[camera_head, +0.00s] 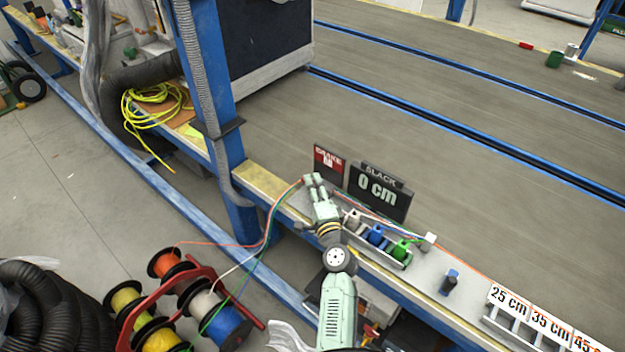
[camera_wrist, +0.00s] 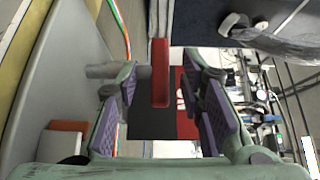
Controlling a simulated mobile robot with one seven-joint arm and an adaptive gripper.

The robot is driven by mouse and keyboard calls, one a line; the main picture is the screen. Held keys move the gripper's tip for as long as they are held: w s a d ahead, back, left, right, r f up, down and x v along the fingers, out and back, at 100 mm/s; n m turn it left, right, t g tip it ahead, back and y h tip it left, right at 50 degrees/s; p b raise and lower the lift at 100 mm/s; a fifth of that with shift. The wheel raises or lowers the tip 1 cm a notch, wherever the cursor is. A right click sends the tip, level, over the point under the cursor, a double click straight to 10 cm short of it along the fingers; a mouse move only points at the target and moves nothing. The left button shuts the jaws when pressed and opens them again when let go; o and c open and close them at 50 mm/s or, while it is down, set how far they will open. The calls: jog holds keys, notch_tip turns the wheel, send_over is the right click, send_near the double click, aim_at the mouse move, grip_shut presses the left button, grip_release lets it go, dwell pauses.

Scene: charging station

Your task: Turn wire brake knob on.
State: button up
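The red wire brake knob (camera_wrist: 160,72) shows in the wrist view as an upright red bar, between the two fingers and nearer the left one. My gripper (camera_wrist: 166,96) is open, with a gap on each side of the knob; I see no contact. In the head view my gripper (camera_head: 313,180) is at the bench edge, just in front of the red and black brake sign (camera_head: 328,163). The knob is hidden there by the gripper. The sign's lettering is too small to read surely.
A black "SLACK 0 cm" sign (camera_head: 378,191) stands right of my gripper. Colored wires run past it along the bench (camera_head: 470,290). White, blue and green parts (camera_head: 377,237) sit beside my arm. Wire spools (camera_head: 165,310) stand at the lower left. A blue post (camera_head: 212,110) rises left.

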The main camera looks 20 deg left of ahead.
jog(key=shift+x, duration=1.1)
jog(key=shift+c, duration=0.6)
grip_shut()
